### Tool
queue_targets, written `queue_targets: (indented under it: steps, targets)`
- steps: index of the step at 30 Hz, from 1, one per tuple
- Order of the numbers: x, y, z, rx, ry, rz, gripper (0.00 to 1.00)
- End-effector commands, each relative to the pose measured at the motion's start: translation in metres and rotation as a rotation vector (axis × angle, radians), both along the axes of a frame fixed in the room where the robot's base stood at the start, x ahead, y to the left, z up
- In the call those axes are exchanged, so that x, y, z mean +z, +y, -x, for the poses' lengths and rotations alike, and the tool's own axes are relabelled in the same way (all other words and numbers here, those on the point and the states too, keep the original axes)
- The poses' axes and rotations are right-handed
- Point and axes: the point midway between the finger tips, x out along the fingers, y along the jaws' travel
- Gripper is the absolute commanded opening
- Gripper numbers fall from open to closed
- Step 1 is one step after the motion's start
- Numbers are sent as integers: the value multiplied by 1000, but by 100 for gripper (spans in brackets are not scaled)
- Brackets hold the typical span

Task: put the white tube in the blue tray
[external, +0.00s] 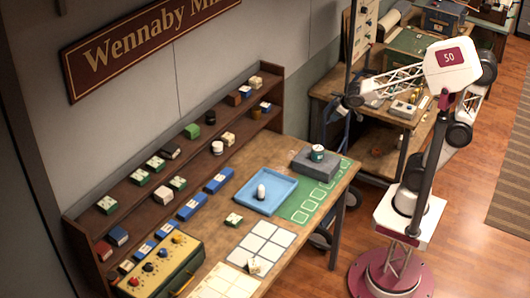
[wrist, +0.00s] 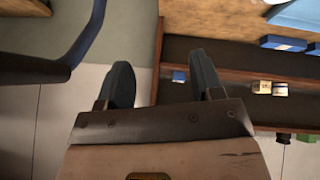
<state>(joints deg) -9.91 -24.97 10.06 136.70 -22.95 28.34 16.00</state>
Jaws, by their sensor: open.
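The white tube (external: 261,192) stands upright inside the blue tray (external: 284,187), on the wooden table in the external view. A light blue corner, apparently the tray (wrist: 300,14), shows at the top right of the wrist view; the tube is not visible there. My gripper (wrist: 163,78) is open, with nothing between its two dark fingers. In the external view, my gripper (external: 346,102) is up in the air behind and to the right of the tray, well apart from the tube; its fingers are small there.
A grey block (external: 316,165) with a green-and-white container (external: 317,152) stands right of the tray. A green mat (external: 308,205) lies beside it. A wooden shelf (external: 180,158) with small boxes runs along the wall. A yellow control box (external: 160,266) is at the near left.

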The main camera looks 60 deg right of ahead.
Motion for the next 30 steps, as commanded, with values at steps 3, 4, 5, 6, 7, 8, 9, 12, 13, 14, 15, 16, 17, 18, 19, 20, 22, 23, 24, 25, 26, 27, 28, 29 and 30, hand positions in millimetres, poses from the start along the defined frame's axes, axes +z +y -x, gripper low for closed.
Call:
queue_targets:
  steps: [3, 4, 5, 6, 7, 8, 9, 12, 13, 14, 15, 16, 17, 18, 19, 20, 22, 23, 24, 25, 26, 27, 28, 29, 30]
  targets:
    - [5, -26, 43, -78, 78, -22, 60]
    - [6, -31, 54, -94, 99, -30, 60]
    - [6, -35, 65, -110, 121, -40, 60]
    - [6, -40, 80, -129, 149, -54, 60]
    - [6, -43, 90, -139, 171, -64, 60]
    - [6, -46, 100, -150, 191, -75, 60]
    - [6, -49, 113, -161, 216, -90, 60]
    - [6, -52, 139, -181, 269, -125, 60]
    - [6, -52, 145, -184, 281, -135, 60]
    - [6, -52, 151, -187, 291, -142, 60]
    - [6, -52, 157, -189, 303, -153, 60]
    - [6, -52, 160, -192, 310, -158, 60]
    - [6, -52, 163, -192, 318, -163, 60]
    - [5, -52, 166, -192, 324, -169, 60]
    - [5, -52, 168, -193, 326, -171, 60]
    - [5, -52, 169, -193, 328, -173, 60]
    - [5, -52, 170, -193, 332, -174, 60]
    - [5, -52, 169, -192, 332, -174, 60]
    - [5, -52, 169, -192, 331, -174, 60]
    - [5, -52, 169, -192, 331, -174, 60]
    - [5, -52, 169, -193, 330, -173, 60]
    - [5, -52, 169, -193, 330, -173, 60]
    - [5, -52, 169, -193, 330, -173, 60]
    - [5, -52, 169, -193, 330, -173, 60]
    - [5, -52, 169, -193, 329, -173, 60]
